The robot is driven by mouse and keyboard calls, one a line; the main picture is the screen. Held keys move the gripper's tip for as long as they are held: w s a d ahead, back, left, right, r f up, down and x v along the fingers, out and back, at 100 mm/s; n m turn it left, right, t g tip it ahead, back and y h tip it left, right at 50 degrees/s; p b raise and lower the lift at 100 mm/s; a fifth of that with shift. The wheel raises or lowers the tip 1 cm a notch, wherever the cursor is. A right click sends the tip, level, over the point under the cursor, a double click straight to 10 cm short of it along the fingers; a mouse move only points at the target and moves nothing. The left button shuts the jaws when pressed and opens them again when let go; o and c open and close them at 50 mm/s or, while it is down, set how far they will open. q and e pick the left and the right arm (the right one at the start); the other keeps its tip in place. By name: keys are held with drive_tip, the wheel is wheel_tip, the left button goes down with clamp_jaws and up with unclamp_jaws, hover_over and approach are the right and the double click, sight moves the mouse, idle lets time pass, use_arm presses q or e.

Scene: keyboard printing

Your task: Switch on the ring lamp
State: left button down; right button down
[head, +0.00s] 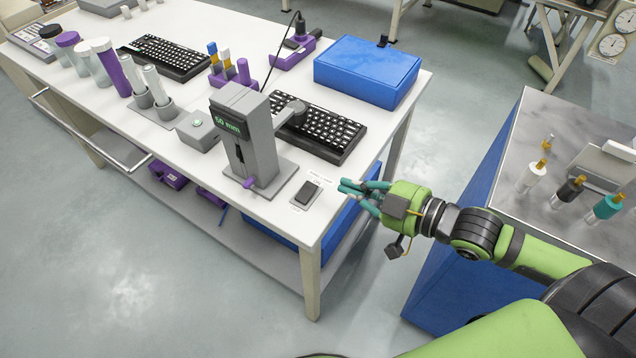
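A small black rocker switch (307,193) sits on a pale plate near the table's front right corner, with a small label beside it. I cannot read the label. A grey stand (246,140) with a green "50 mm" display stands just left of the switch. My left gripper is out of view.
A black keyboard (318,127) lies behind the stand, and a blue box (367,70) is at the back right. A marble-topped blue cabinet (508,160) stands right, across a floor gap.

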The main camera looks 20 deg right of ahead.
hover_over(306, 193)
drive_tip(key=s+d, duration=0.1)
drive_tip(key=d, duration=0.1)
drive_tip(key=shift+s+a+f, duration=0.1)
drive_tip(key=shift+f, duration=0.8)
wheel_tip(306, 193, down, 3)
drive_tip(key=shift+r, duration=0.1)
drive_tip(key=shift+w+d+f, duration=0.2)
drive_tip(key=shift+d+f, duration=0.05)
drive_tip(key=shift+f, duration=0.45)
